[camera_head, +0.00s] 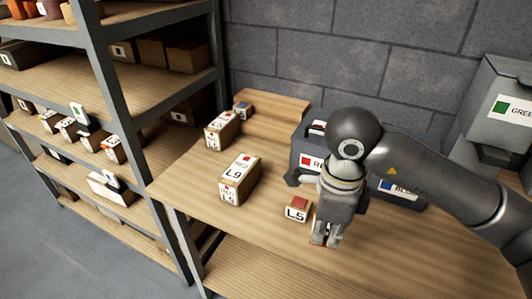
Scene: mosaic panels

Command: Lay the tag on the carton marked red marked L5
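A small carton marked L5 (296,214) stands on the wooden table, with a red patch on its top; I cannot tell whether that patch is print or a tag. My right gripper (325,240) points down just right of this carton, close to the tabletop. A small red piece (317,240) shows at its fingertips and may be a tag. I cannot tell whether the fingers grip it. My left gripper is out of view.
A larger carton marked L9 (240,176) and another carton (222,130) stand to the left on the table (270,255). A grey bin marked red (306,162) is behind my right arm. A loaded shelf rack (110,90) stands left.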

